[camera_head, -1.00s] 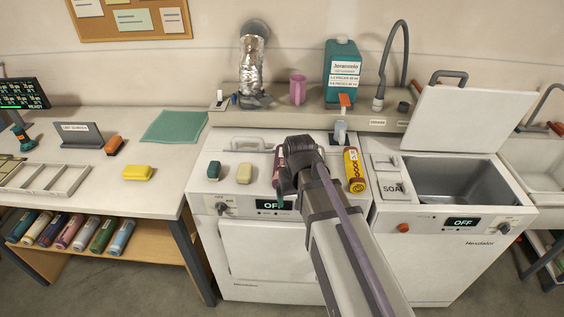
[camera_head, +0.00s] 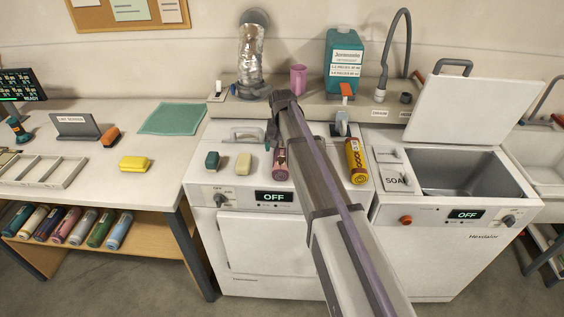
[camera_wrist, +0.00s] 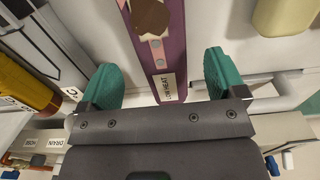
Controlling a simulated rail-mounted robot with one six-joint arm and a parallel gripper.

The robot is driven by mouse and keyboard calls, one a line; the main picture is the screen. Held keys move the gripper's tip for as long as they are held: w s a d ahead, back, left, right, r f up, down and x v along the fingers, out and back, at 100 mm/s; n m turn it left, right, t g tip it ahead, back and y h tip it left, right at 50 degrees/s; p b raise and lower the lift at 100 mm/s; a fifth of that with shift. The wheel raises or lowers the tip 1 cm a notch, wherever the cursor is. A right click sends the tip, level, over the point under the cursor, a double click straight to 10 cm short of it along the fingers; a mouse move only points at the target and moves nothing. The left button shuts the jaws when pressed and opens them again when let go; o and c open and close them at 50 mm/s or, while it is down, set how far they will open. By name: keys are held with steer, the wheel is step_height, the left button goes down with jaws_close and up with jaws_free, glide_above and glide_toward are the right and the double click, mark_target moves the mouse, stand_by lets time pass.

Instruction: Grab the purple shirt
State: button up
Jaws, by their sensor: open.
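The purple shirt (camera_head: 281,163) is a narrow roll on top of the left machine, between a cream block and a yellow-and-red roll. My gripper (camera_wrist: 162,78) is open, with one teal fingertip on either side of the shirt in that view. No grip on it shows, and the height between them is hard to tell. In the head view my gripper (camera_head: 272,132) is near the back of the machine top, partly hidden by my arm.
A teal block (camera_head: 212,165), a cream block (camera_head: 244,163) and a yellow-and-red roll (camera_head: 355,161) lie near the shirt. Several colored rolls (camera_head: 76,226) lie on the shelf at left.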

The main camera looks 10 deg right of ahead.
mark_target(282, 151)
step_height(282, 151, down, 5)
steer(key=b, duration=0.4)
steer(key=shift+w+f, duration=0.15)
steer(key=shift+r, duration=0.25)
steer(key=shift+c, duration=0.2)
steer(key=c, duration=1)
